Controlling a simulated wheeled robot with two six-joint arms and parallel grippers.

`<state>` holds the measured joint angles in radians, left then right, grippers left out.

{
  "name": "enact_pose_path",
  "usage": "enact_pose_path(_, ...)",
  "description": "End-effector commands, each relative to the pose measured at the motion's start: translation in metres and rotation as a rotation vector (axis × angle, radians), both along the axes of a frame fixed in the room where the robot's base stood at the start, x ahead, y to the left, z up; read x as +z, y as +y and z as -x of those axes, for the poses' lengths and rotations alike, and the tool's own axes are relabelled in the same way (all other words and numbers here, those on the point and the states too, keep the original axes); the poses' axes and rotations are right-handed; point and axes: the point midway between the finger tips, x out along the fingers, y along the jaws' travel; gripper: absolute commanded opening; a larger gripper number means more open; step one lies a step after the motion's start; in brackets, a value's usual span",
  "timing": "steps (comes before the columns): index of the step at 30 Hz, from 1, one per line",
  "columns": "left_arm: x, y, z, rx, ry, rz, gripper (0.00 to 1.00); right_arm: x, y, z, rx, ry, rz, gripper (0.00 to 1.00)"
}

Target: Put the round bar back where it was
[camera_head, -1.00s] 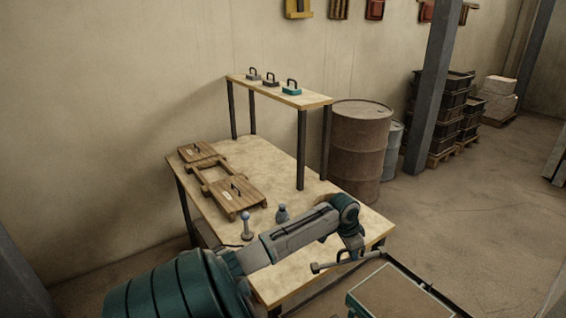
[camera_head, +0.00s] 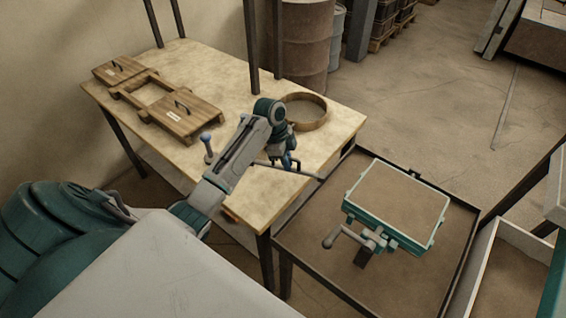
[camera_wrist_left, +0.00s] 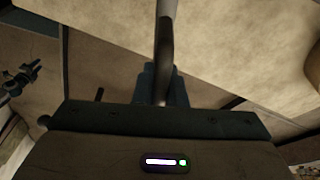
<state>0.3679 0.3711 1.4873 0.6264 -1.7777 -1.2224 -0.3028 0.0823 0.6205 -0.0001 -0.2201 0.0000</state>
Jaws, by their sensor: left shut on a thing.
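My left gripper (camera_head: 288,162) is shut on the round bar (camera_head: 308,174), a thin dark rod that sticks out on both sides of the jaws. It is held above the front right edge of the wooden-topped bench (camera_head: 235,75). In the left wrist view the bar (camera_wrist_left: 166,45) runs from the jaws toward the top of the picture, with the pale bench top behind it. The jaw tips are partly hidden there. My right gripper is in neither view.
A round wooden ring (camera_head: 306,112) lies on the bench behind my gripper. Wooden frames (camera_head: 180,115) lie at the left, near an upright round-topped tool (camera_head: 207,147). A green-framed sand box (camera_head: 398,200) stands on a dark-rimmed tray (camera_head: 290,262) at the right.

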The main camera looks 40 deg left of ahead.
Motion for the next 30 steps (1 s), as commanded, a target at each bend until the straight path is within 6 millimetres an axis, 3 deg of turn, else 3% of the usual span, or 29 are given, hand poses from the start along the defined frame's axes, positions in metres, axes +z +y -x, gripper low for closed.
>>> enact_pose_path(12, -0.044, 0.0, 0.0, 0.001, -0.002, 0.0, 0.0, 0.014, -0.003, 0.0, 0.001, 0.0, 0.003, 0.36)
enact_pose_path(23, -0.049, 0.0, -0.001, 0.001, -0.002, 0.0, 0.0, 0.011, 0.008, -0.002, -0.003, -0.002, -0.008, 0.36)
enact_pose_path(24, -0.048, 0.0, 0.0, 0.001, -0.001, 0.0, 0.19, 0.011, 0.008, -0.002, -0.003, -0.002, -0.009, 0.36)
enact_pose_path(26, -0.048, 0.0, 0.0, 0.001, -0.002, -0.001, 0.31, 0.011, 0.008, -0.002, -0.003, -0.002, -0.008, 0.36)
enact_pose_path(30, -0.048, 0.0, 0.0, 0.001, -0.002, -0.001, 0.33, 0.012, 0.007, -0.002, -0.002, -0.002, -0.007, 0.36)
